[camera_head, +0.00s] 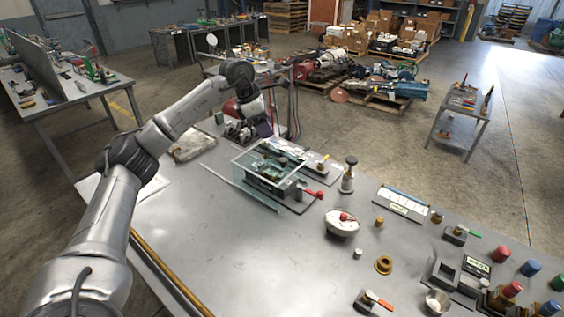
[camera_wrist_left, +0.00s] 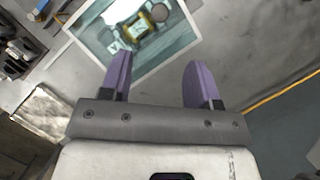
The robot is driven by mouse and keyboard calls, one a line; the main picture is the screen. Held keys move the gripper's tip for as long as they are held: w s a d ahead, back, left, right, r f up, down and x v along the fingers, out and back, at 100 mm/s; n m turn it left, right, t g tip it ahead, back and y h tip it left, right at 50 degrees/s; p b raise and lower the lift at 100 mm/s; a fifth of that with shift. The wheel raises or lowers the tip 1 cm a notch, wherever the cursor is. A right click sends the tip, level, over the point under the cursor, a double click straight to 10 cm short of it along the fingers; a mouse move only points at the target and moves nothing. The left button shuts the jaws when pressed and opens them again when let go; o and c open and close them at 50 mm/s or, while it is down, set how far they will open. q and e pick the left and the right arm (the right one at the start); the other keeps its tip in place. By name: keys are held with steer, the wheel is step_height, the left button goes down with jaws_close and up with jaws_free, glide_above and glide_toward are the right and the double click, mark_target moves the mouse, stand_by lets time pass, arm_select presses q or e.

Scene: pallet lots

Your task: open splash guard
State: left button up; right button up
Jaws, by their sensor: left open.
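The splash guard (camera_head: 246,163) is a clear, pale-edged panel over a small machine (camera_head: 270,172) in the middle of the bench. It lies roughly flat above the machine; I cannot make out its hinge. A red-knobbed lever (camera_head: 314,193) sticks out at the machine's right side. In the left wrist view the guard (camera_wrist_left: 172,50) shows beyond the fingers, with the machine's yellow and dark parts seen through it. My left gripper (camera_wrist_left: 157,64) is open with nothing between its purple fingers. In the head view it is near the guard's far left side, its fingers small. My right gripper is out of view.
Several fixtures and coloured knobs crowd the bench's right end. A grey cloth (camera_head: 193,144) lies at the left. The bench front (camera_head: 235,250) is bare.

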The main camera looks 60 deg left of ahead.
mark_target(283, 159)
arm_select(q)
steer(key=b+x, duration=0.3)
steer(key=x, duration=0.9)
steer(key=shift+w+d+f, duration=0.1)
steer(key=shift+w+f, duration=0.05)
steer(key=shift+f, duration=0.15)
steer(key=c, duration=0.5)
jaws_close()
